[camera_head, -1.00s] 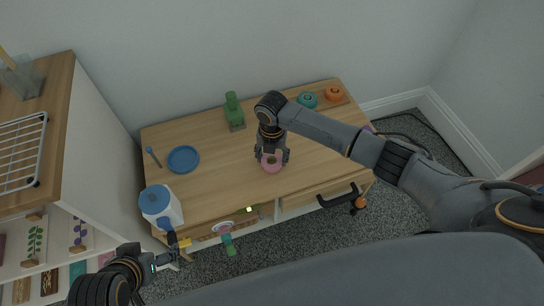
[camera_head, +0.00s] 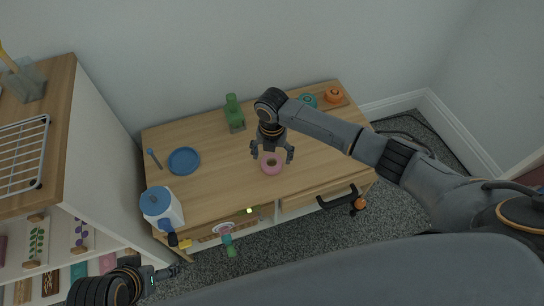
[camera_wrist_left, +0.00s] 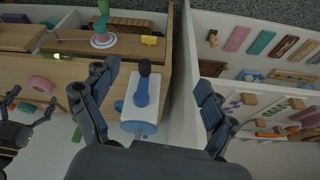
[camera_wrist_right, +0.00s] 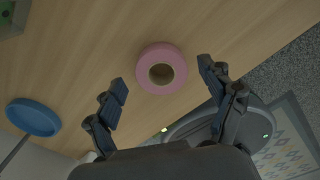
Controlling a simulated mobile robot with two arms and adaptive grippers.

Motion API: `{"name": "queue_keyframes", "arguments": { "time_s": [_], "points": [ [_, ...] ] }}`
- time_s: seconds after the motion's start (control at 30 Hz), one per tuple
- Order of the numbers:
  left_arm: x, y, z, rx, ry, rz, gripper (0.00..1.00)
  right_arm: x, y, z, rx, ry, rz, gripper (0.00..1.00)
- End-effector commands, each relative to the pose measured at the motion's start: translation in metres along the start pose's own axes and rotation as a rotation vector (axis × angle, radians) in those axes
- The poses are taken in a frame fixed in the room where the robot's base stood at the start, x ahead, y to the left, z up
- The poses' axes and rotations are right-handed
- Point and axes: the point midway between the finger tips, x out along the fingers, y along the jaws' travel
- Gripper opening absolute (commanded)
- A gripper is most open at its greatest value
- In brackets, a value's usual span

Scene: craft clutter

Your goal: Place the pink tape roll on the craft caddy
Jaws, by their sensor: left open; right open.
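The pink tape roll (camera_head: 272,171) lies flat on the wooden table, near its front middle. My right gripper (camera_head: 272,154) is open and empty just above and behind it. In the right wrist view the roll (camera_wrist_right: 160,52) sits ahead of the spread fingers, apart from both. The roll also shows in the left wrist view (camera_wrist_left: 40,84). My left gripper (camera_head: 175,270) is open and empty off the table's front left corner. A wooden holder (camera_head: 321,104) with a teal and an orange roll stands at the back right; I cannot tell whether it is the craft caddy.
A blue plate (camera_head: 184,160) and a blue-lidded white jug (camera_head: 160,205) are on the left of the table. A green object (camera_head: 233,108) stands at the back. A white shelf unit (camera_head: 105,165) rises at the left. The middle of the tabletop is mostly clear.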

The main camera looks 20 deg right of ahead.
Motion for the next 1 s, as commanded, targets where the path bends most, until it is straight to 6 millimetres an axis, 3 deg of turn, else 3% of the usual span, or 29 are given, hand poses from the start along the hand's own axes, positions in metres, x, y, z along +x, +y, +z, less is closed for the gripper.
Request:
{"name": "queue_keyframes", "arguments": {
  "time_s": [0.03,0.23,0.33,0.5,0.83,1.0],
  "points": [
    [-0.006,-0.002,0.011,-0.002,-0.052,-0.003,0.85,-0.01,-0.001,0.001,0.0,-0.002,0.0,0.82],
    [-0.023,-0.002,0.003,-0.001,-0.048,-0.003,0.85,-0.062,0.0,0.001,-0.001,-0.003,0.002,0.82],
    [-0.011,-0.002,0.003,-0.001,-0.057,-0.001,0.85,-0.082,0.0,0.001,0.001,-0.002,0.001,0.82],
    [0.009,-0.001,0.004,0.0,-0.063,0.0,0.85,-0.097,0.0,0.001,0.001,0.0,0.001,0.82],
    [0.019,-0.001,0.005,0.001,-0.064,0.001,0.85,-0.099,0.002,-0.005,0.02,0.005,0.008,0.82],
    [0.019,-0.001,0.005,0.001,-0.064,0.001,0.85,-0.076,0.014,-0.051,0.217,0.036,0.081,0.82]
  ]
}}
